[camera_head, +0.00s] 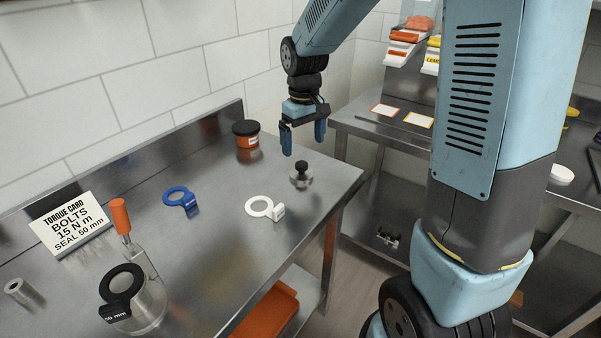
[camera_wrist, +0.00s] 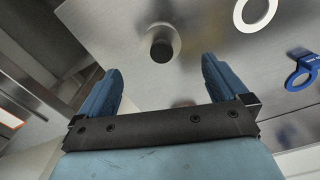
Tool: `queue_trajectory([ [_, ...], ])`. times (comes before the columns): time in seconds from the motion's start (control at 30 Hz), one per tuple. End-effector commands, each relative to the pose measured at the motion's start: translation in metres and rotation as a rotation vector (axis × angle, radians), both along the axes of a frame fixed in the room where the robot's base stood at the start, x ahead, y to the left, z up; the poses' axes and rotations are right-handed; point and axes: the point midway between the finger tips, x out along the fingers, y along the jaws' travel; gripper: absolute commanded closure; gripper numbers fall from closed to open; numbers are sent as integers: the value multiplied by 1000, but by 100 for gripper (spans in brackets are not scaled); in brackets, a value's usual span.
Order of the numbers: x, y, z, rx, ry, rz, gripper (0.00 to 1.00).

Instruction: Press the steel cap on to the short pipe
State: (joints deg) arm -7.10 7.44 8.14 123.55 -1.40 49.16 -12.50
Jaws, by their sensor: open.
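The steel cap (camera_head: 301,182), a round disc with a black knob on top, sits on the steel bench near its right end. In the wrist view the cap (camera_wrist: 175,37) lies ahead of the fingers, about midway between them. My gripper (camera_head: 304,142) is open and empty above the bench, its fingers pointing down, apart from the cap. A short, wide steel cylinder (camera_head: 153,300) stands at the front left, with a black ring marked 50 mm (camera_head: 122,283) at its top; it looks like the short pipe. Whether the ring rests on it or leans there I cannot tell.
A white ring (camera_head: 259,206) and a blue ring (camera_head: 178,196) lie on the bench. An orange-handled tool (camera_head: 120,215), a torque card (camera_head: 70,225), a small steel tube (camera_head: 22,292) and a brown jar (camera_head: 246,140) stand around. The bench between rings and cylinder is clear.

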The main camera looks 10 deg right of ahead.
Motion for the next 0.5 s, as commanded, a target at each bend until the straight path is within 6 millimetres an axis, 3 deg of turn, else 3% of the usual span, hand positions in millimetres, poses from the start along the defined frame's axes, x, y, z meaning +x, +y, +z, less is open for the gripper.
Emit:
queue_trajectory([
  [0.2,0,0,-30,-1,2,0,0],
  [0.5,1,2,-50,0,1,1,0],
])
